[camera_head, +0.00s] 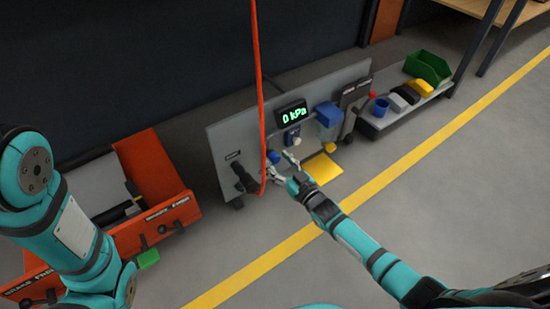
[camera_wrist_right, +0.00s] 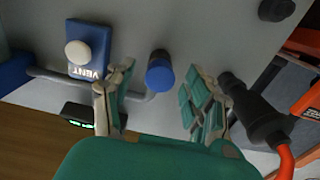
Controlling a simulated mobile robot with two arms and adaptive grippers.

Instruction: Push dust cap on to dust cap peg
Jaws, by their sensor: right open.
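A blue cylindrical cap (camera_wrist_right: 160,75), which I take to be the dust cap, sits at the grey panel between the spread fingers of my right gripper (camera_wrist_right: 160,100). It also shows as a small blue spot in the head view (camera_head: 273,157). The right gripper in the head view (camera_head: 280,164) is open, close to the panel (camera_head: 228,133). A gap shows between the cap and each finger. A small dark stub (camera_wrist_right: 158,55) shows just beyond the cap; I cannot tell whether it is the dust cap peg. My left gripper is out of view.
A black connector (camera_wrist_right: 252,110) with a red hose (camera_wrist_right: 287,160) is beside the right gripper. The blue VENT block (camera_wrist_right: 90,45) with white knob and a grey pipe (camera_wrist_right: 50,75) are on the other side. An orange rack (camera_head: 155,180) stands left; a shelf with bins (camera_head: 428,66) stands right.

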